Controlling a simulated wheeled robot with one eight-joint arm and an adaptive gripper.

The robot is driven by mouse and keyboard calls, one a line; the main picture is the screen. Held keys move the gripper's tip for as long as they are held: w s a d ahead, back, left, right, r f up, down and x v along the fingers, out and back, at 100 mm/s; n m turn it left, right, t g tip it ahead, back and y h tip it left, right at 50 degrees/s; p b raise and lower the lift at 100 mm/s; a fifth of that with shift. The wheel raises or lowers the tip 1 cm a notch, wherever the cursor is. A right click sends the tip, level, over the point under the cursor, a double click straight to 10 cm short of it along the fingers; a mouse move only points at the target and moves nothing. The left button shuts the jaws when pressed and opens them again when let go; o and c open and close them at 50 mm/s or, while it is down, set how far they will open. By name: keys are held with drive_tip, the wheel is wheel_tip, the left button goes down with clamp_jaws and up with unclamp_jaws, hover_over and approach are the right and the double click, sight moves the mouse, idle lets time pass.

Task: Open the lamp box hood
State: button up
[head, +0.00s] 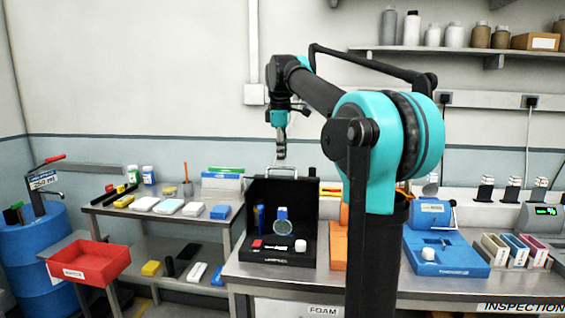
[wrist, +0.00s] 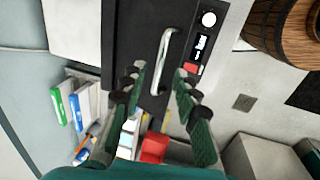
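The black lamp box (head: 308,245) stands on the bench in the head view. Its dark hood panel (head: 283,190) rises at the back, with a silver handle (head: 283,172) at its top. The box's front shows its inside, with a blue item, a round lens and small red and white pieces. My gripper (head: 281,158) is just above the handle, fingers pointing down. In the wrist view my gripper (wrist: 160,77) is open and empty. The handle (wrist: 166,55) lies in line with the gap between the fingertips; contact cannot be told. The hood (wrist: 135,35) is behind it.
An orange item (head: 339,245) and a blue tray (head: 440,262) stand right of the box. A side shelf (head: 100,208) with small boxes and a red bin (head: 92,262) are left. Bottles stand on a wall shelf (head: 390,49) above. Open air surrounds my gripper.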

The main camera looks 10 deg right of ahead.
drive_tip(key=shift+x, duration=1.45)
clamp_jaws()
